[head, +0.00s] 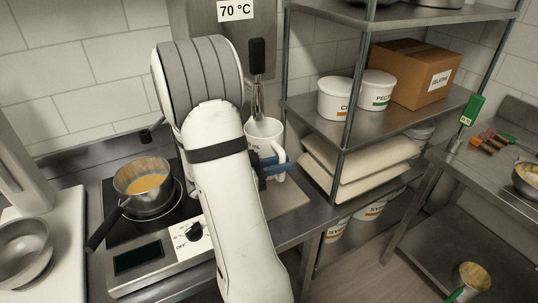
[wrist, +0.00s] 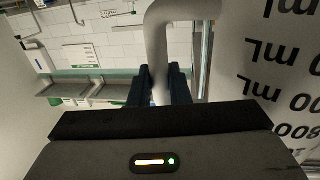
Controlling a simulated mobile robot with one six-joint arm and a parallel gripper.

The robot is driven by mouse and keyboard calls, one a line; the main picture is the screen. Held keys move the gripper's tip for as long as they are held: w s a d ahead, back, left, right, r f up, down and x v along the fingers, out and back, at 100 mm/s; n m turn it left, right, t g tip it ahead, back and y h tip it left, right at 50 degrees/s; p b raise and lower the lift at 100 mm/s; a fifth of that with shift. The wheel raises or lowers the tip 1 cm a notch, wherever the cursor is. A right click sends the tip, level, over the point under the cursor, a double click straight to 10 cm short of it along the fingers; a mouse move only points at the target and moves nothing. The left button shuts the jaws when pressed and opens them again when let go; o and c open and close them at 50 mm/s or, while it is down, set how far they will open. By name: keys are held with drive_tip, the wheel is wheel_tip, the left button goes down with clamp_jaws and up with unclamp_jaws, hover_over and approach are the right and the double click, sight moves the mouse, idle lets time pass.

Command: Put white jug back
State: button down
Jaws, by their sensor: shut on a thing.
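The white jug (head: 262,133) is right of my forearm in the head view, upright, its left side and base partly hidden by my arm. Its handle (head: 280,160) is on the right side. My gripper (head: 270,166), with blue fingers, is shut on this handle. In the wrist view the jug's wall (wrist: 285,70) with mL marks fills the right, and the handle (wrist: 156,40) runs down between the fingers of my gripper (wrist: 158,88). I cannot tell whether the jug's base touches anything.
A black-handled metal tool (head: 257,60) shows above the jug's mouth. A pot (head: 143,187) of yellow liquid stands on the hob (head: 137,258) at left. A board (head: 288,196) lies right of my arm. Shelves (head: 335,125) hold tubs, a box and sacks. A side bench (head: 505,180) is at right.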

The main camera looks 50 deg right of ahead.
sight(281, 181)
drive_tip(key=shift+s+f+b, duration=0.1)
drive_tip(key=shift+f+b, duration=0.55)
drive_tip(key=shift+f, duration=0.05)
wheel_tip(281, 181, down, 5)
drive_tip(key=b, duration=0.4)
drive_tip(key=shift+s+f+b, duration=0.1)
drive_tip(key=shift+f+b, duration=0.1)
drive_tip(key=shift+b, duration=0.15)
drive_tip(key=shift+f+b, duration=0.4)
drive_tip(key=shift+f, duration=0.2)
drive_tip(key=c, duration=1.3)
unclamp_jaws()
